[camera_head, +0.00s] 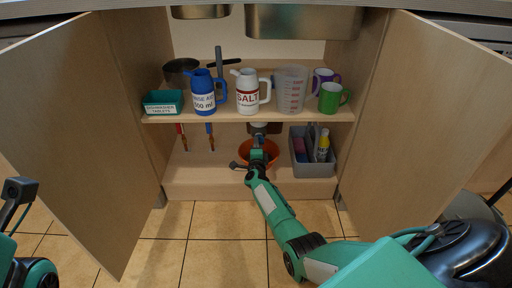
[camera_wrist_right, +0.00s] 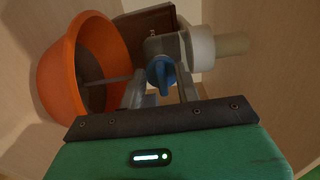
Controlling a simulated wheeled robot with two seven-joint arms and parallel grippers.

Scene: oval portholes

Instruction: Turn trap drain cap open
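The trap drain cap, a blue cap with a raised grip (camera_wrist_right: 160,76), sits on the grey trap body (camera_wrist_right: 165,44) in the right wrist view. My right gripper (camera_wrist_right: 161,88) is open, with one finger on each side of the cap. Gaps show between the fingers and the cap, and nothing is held. In the head view my right gripper (camera_head: 258,143) reaches into the lower cabinet, in front of the trap, and hides most of it. Only part of my left arm shows at the left edge; its fingers are not in view.
An orange bowl (camera_wrist_right: 88,62) stands close beside the trap and gripper. A grey caddy (camera_head: 313,168) with bottles stands to the right. The shelf (camera_head: 215,116) above carries mugs, a jug and containers. Two open doors (camera_head: 75,130) (camera_head: 430,125) flank the cabinet.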

